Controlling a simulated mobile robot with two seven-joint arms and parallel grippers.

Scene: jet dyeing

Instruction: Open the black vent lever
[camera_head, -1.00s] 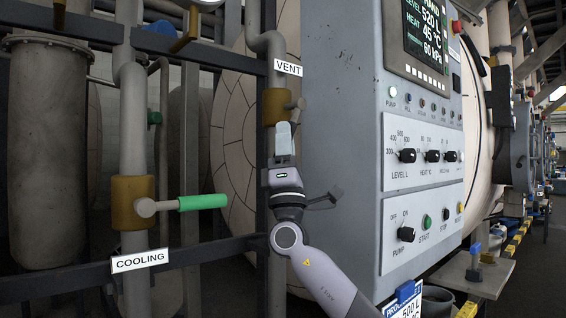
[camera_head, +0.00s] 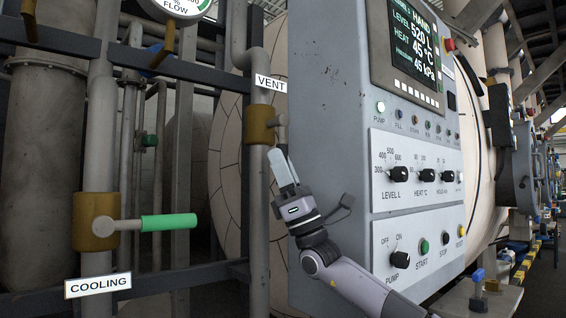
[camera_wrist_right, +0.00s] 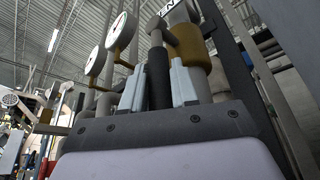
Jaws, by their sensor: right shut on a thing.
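The vent valve has a brass body (camera_head: 259,125) on a vertical grey pipe, under the white VENT sign (camera_head: 270,83). Its black lever (camera_wrist_right: 158,78) runs down from the valve's grey stem between my right gripper's pale fingers. My right gripper (camera_head: 282,167) is shut on this lever and tilts up and to the left; it also shows in the wrist view (camera_wrist_right: 157,88). In the head view the fingers hide most of the lever. My left gripper is not in view.
The grey control cabinet (camera_head: 335,160) stands close right of my gripper; its screen (camera_head: 407,50) reads 45 kPa. A green-handled cooling valve (camera_head: 169,222) sticks out at the left. Dark rails (camera_head: 150,283) cross the pipes.

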